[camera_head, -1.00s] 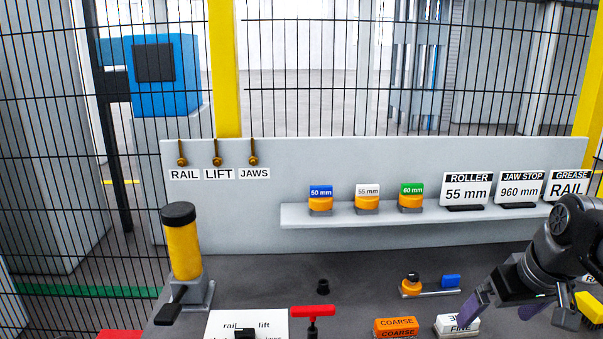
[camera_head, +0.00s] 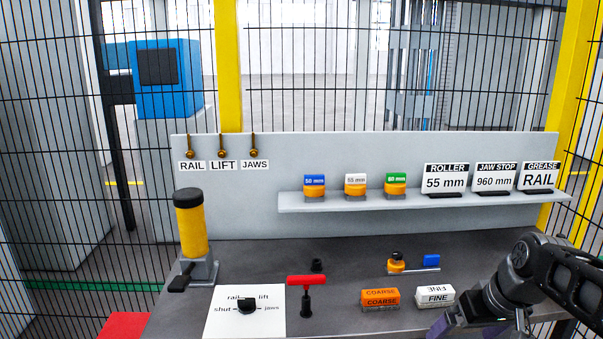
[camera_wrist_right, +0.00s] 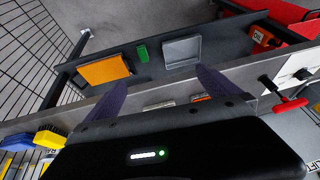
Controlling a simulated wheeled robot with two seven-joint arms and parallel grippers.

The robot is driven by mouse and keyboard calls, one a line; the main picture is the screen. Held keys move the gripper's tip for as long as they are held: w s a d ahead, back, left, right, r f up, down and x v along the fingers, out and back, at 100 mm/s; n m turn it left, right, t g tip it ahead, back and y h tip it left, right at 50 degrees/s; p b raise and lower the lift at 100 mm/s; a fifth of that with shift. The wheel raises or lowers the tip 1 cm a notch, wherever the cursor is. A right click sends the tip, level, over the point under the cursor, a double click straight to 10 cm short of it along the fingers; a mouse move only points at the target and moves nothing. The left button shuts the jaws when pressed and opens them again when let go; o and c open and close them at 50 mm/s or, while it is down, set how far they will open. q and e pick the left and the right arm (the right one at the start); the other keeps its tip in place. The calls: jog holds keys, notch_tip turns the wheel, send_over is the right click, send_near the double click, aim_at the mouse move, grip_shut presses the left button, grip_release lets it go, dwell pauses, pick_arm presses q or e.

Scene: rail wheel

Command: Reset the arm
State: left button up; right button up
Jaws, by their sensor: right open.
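My right arm comes in from the lower right of the head view, and its gripper (camera_head: 478,322) is low over the table's front right, partly cut off by the frame edge. In the right wrist view the two purple fingers of my right gripper (camera_wrist_right: 162,92) stand wide apart with nothing between them. Beyond the fingertips lie an orange block (camera_wrist_right: 105,70), a small green piece (camera_wrist_right: 142,53) and a grey square tray (camera_wrist_right: 182,51). My left gripper is in neither view.
Orange COARSE block (camera_head: 380,298) and white FINE block (camera_head: 435,296) lie near the right arm. A red T-handle (camera_head: 307,284), a selector plate (camera_head: 222,325) and a yellow cylinder (camera_head: 191,225) stand further left. A shelf (camera_head: 340,203) holds rollers and signs. Wire fence stands behind.

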jog(key=a+f+g+y, duration=0.1)
jog(key=a+f, duration=0.6)
jog(key=f, duration=0.6)
jog(key=a+f+g+y, duration=0.1)
jog(key=a+f+y, duration=0.1)
jog(key=a+f, duration=0.8)
jog(key=s+a+f, duration=0.5)
jog(key=s+f, duration=0.4)
jog(key=s+a+f+m+g, duration=0.1)
jog(key=s+a+f, duration=0.4)
jog(key=s+f, duration=0.5)
jog(key=shift+s+f+m+g, duration=0.15)
jog(key=shift+f+m+g, duration=0.1)
jog(key=shift+m+g, duration=0.05)
jog(key=shift+a, duration=0.1)
